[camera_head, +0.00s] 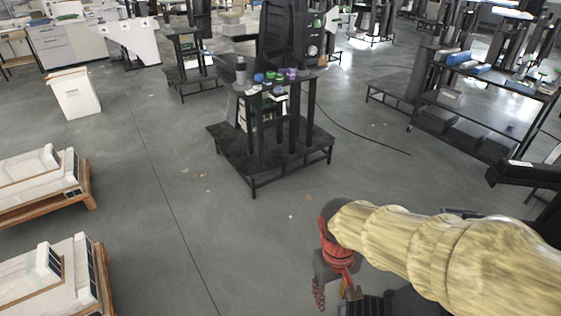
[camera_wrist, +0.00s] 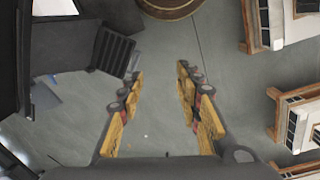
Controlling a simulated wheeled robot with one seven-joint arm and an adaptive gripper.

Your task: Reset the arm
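My gripper (camera_wrist: 158,100) shows in the wrist view with its two yellow fingers well apart and bare grey floor between them. It is open and holds nothing. In the head view my arm, in a tan sleeve, reaches in from the right edge. My gripper (camera_head: 335,285) hangs from a red and dark wrist at the bottom centre-right, over the floor. Its fingertips are partly hidden there. No separate task object is named.
A black stand (camera_head: 262,165) with small colourful items on top is ahead at centre. White units on wooden pallets (camera_head: 85,195) stand at left. A white bin (camera_head: 75,95) is at upper left. A black shelf rack (camera_head: 480,100) is at right. Floor (camera_head: 180,230) between them is clear.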

